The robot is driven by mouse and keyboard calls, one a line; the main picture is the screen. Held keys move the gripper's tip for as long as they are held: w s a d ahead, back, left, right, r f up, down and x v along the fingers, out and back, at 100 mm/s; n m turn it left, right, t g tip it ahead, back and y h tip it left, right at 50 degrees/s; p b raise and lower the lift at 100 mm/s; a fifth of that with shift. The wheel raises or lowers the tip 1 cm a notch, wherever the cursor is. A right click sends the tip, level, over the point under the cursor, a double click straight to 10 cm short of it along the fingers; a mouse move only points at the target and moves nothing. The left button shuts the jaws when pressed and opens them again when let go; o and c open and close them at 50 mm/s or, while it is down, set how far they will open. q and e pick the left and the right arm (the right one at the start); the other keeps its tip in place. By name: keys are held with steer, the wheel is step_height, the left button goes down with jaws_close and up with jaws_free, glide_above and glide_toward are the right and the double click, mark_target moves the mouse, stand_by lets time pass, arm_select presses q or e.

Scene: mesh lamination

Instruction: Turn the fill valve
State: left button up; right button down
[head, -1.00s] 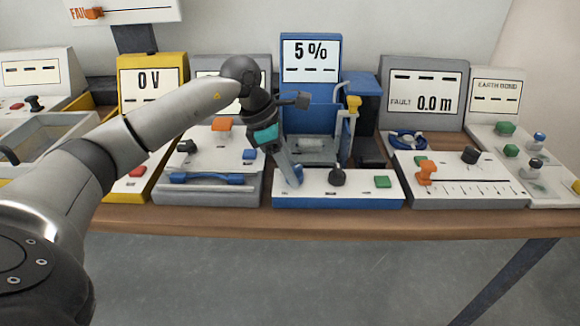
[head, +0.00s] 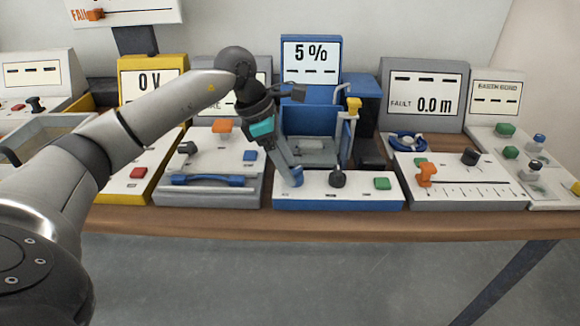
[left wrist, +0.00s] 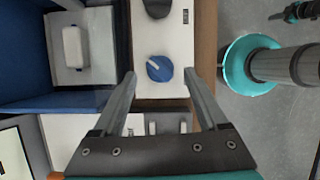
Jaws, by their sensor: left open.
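The fill valve appears to be the blue round knob (head: 297,177) at the left end of the white-topped panel of the blue station. In the left wrist view the knob (left wrist: 159,69) carries a light pointer mark and lies between the fingertips, just ahead of them, with a gap on each side. My left gripper (left wrist: 159,76) is open and empty. In the head view my left gripper (head: 291,171) reaches down to the knob from the upper left, and its fingers partly overlap. A small dark and teal part at the wrist view's top right may be my right gripper; its jaws are unclear.
A black knob (head: 337,180) and a green button (head: 382,183) share the panel. A grey station with a blue handle (head: 207,180) adjoins on the left.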

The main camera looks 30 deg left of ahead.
arm_select(q)
steer(key=p+v, duration=0.2)
steer(key=v, duration=1.1)
steer(key=shift+r+p, duration=0.15)
steer(key=shift+p, duration=0.2)
arm_select(e)
steer(key=shift+g, duration=0.3)
steer(key=s+a+r, duration=0.2)
steer(key=s, duration=0.1)
steer(key=shift+s+a+r, duration=0.2)
steer(key=shift+a, duration=0.15)
steer(key=shift+d, duration=0.2)
